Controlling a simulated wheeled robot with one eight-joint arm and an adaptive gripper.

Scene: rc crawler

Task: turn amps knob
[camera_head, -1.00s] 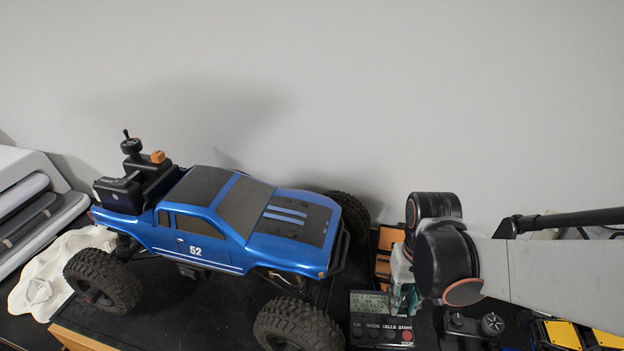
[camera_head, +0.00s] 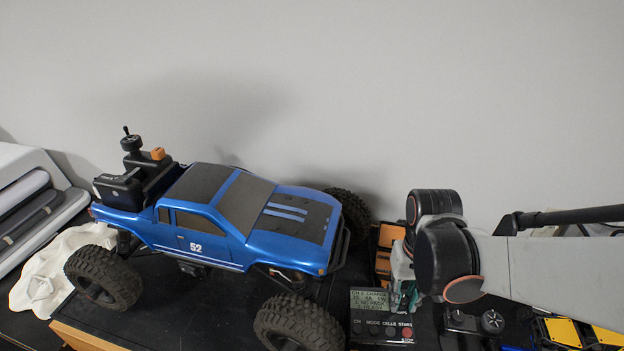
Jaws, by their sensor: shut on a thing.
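A small black charger (camera_head: 362,332) lies at the bottom, right of the truck. Its lit display (camera_head: 370,302) shows small text lines, including CHARGE and NO PACK. Below are the labels CH, MODE, CELLS and START, and a red STOP button (camera_head: 407,333). My gripper (camera_head: 408,298), pale and teal, points down at the charger's upper right, beside the display. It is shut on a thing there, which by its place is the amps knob. The knob itself is hidden behind the fingers and my arm, so its angle cannot be seen.
A blue toy truck (camera_head: 200,246) with big black tyres stands to the left, close to the charger. An orange-brown object (camera_head: 384,262) lies behind the charger. A black device with round knobs (camera_head: 491,321) and yellow parts (camera_head: 567,332) lie right. A grey wall closes the back.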

